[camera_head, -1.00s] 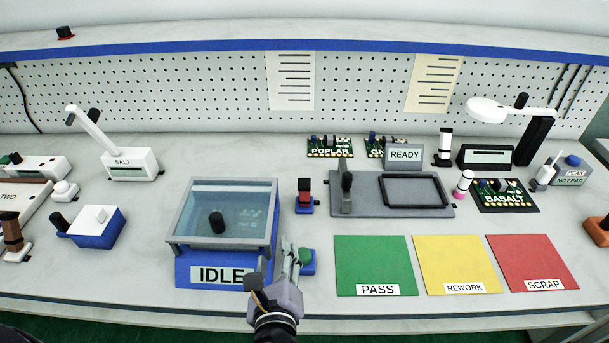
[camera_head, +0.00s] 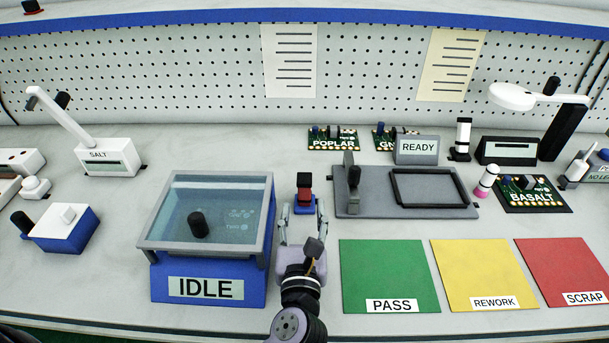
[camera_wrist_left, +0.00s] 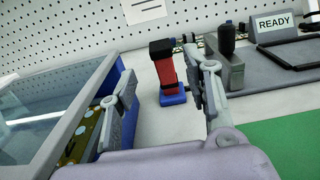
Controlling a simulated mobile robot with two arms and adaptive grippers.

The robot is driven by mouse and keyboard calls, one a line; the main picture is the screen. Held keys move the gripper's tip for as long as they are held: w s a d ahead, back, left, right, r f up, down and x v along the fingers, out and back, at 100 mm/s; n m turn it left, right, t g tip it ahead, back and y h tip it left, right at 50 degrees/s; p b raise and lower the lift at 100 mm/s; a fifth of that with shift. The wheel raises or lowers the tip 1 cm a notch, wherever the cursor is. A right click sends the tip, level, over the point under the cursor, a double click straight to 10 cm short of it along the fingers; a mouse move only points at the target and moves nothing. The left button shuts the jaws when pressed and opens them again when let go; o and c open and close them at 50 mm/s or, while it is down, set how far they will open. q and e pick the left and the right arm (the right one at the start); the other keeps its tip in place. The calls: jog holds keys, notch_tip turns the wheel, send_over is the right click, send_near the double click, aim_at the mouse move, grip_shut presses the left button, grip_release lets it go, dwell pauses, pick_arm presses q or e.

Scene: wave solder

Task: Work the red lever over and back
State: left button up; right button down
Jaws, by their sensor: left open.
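The red lever (camera_head: 304,193) stands on a small blue base between the blue IDLE machine and the grey fixture plate. Its top is black. In the left wrist view the red lever (camera_wrist_left: 166,70) stands near upright between my fingers, a little beyond them. My left gripper (camera_head: 303,207) is open in front of the lever, fingers pointing at it. In the left wrist view the left gripper (camera_wrist_left: 163,92) shows its two fingers spread wide, with no visible contact on the lever. My right gripper is in no view.
The IDLE machine (camera_head: 207,289) with its glass lid is close on the left. The grey fixture plate (camera_head: 360,205) with a black-knobbed clamp is close on the right. The green PASS mat (camera_head: 388,270) lies at front right. A READY sign (camera_head: 417,149) stands behind.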

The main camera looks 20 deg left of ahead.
aim_at(304, 184)
pick_arm(q)
jog(key=b+x, duration=0.1)
jog(key=x, duration=1)
jog(key=shift+f, duration=0.1)
jog(key=shift+c, duration=0.4)
grip_shut()
